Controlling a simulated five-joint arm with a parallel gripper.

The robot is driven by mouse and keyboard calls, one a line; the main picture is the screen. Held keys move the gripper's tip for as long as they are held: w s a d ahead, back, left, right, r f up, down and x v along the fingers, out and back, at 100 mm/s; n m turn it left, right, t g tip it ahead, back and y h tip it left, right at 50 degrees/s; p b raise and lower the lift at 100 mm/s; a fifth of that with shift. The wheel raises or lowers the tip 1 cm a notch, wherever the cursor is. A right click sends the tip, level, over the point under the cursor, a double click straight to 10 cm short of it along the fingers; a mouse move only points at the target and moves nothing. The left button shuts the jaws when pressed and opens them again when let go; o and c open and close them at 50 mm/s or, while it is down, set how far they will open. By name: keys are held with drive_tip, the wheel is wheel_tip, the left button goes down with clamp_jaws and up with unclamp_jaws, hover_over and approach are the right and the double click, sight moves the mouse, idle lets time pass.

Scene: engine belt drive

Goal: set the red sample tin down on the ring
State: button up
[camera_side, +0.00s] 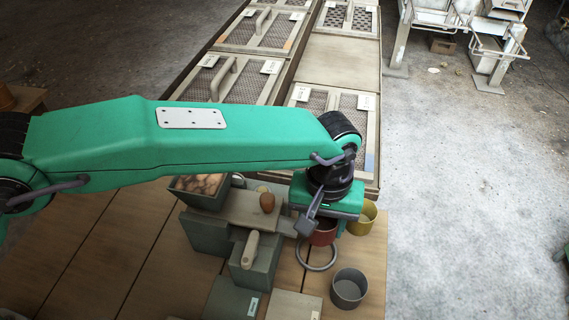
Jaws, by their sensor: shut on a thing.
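The red sample tin (322,234) is an open, dark red cup under my gripper (322,222). My gripper points down and is shut on the tin, with a finger on its near left side. The grey ring (316,267) lies on the wooden table just below and in front of the tin in the picture. The tin overlaps the ring's far edge in this view. I cannot tell the height of the tin above the ring. My gripper body hides the tin's upper back part.
A grey tin (349,288) stands right of the ring, near the table edge. A yellow tin (363,217) stands behind my gripper. Mesh-panelled trays (252,85) lie behind.

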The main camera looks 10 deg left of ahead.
drive_tip(key=shift+f, duration=0.15)
hover_over(314, 252)
drive_tip(key=shift+d+f, duration=0.15)
drive_tip(key=shift+f, duration=1.1)
drive_tip(key=shift+d+f, duration=0.1)
drive_tip(key=shift+f, duration=1.1)
drive_tip(key=shift+f, duration=1.3)
idle(0.7)
drive_tip(key=o, duration=0.9)
drive_tip(key=shift+o, duration=0.6)
drive_tip(key=shift+a+f, duration=0.1)
drive_tip(key=shift+a, duration=0.15)
drive_tip(key=shift+f, duration=0.1)
drive_tip(key=shift+c, duration=1)
